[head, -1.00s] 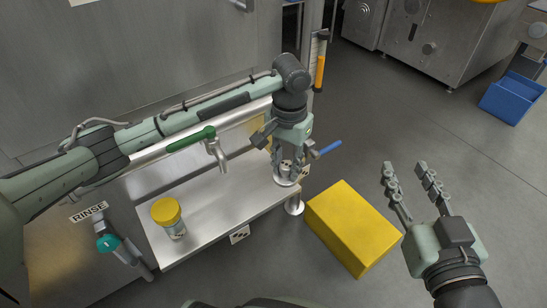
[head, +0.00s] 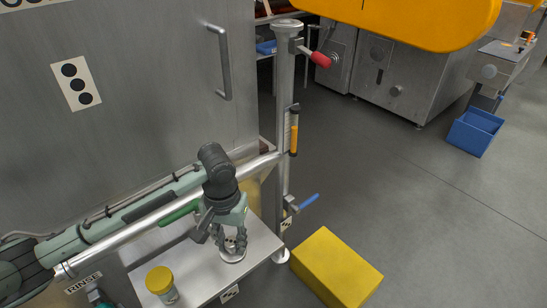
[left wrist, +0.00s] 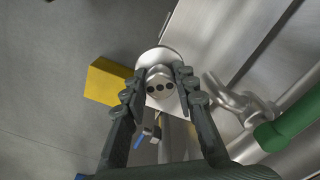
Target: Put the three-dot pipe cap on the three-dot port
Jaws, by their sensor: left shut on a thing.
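The metal pipe cap (left wrist: 158,82) shows three dark dots on its face in the left wrist view. In the head view its round silver rim (head: 232,258) rests at the right end of the steel shelf (head: 205,282). My left gripper (head: 231,243) points down and is shut on the cap, with a finger on each side; the fingers also show in the left wrist view (left wrist: 159,93). The fingers hide part of the cap in the head view. A three-dot plate (head: 77,83) is on the steel wall. I cannot tell which opening is the three-dot port. My right gripper is out of view.
A yellow block (head: 336,268) sits on the floor.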

